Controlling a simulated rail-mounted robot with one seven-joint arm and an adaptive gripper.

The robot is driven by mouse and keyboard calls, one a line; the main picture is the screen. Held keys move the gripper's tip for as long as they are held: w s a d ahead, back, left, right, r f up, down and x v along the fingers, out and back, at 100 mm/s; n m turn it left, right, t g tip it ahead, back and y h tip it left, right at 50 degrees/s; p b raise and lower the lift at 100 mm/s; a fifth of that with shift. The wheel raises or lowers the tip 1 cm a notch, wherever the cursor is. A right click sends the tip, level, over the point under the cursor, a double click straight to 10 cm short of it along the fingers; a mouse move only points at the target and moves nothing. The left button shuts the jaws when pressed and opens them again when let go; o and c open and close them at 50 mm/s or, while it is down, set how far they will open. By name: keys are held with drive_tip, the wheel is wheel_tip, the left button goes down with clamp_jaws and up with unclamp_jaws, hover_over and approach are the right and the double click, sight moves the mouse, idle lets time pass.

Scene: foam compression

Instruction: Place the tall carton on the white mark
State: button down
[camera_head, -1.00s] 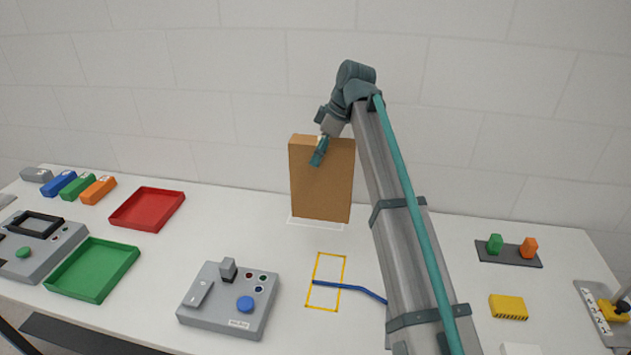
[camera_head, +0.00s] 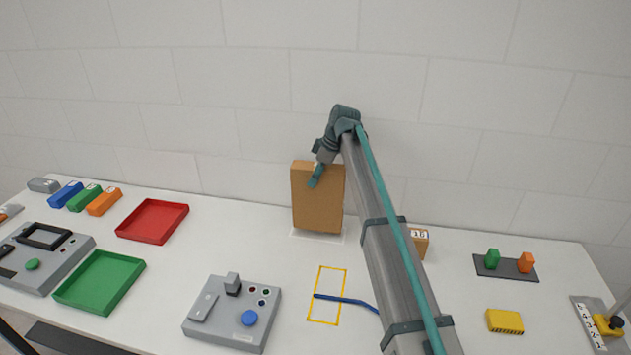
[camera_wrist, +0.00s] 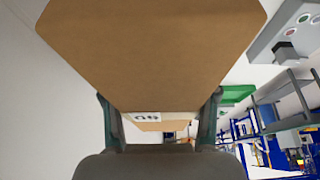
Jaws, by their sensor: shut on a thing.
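The tall brown carton (camera_head: 318,205) stands upright at the back of the table, over the white mark (camera_head: 297,236). The mark's pale outline shows around and in front of the carton's base; the rest is hidden. I cannot tell whether the base touches the table. My gripper (camera_head: 316,175) is shut on the carton near its top. In the wrist view the carton (camera_wrist: 150,50) fills the upper middle, between the two fingers of my gripper (camera_wrist: 160,120).
A small labelled box (camera_head: 421,243) stands right of the carton, partly behind my arm. A red tray (camera_head: 153,236), a green tray (camera_head: 70,298) and a grey button panel (camera_head: 210,334) lie left and in front. A blue cable (camera_head: 345,300) crosses a yellow outline (camera_head: 326,268).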

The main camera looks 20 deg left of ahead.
drive_tip(key=shift+f, duration=1.3)
drive_tip(key=shift+s+f, duration=0.1)
drive_tip(key=shift+f, duration=0.1)
drive_tip(key=shift+c, duration=1.6)
unclamp_jaws()
drive_tip(key=shift+r, duration=0.1)
drive_tip(key=b+v, duration=0.2)
drive_tip(key=v, duration=1)
drive_tip(key=shift+r+b, duration=0.2)
drive_tip(key=shift+b, duration=0.1)
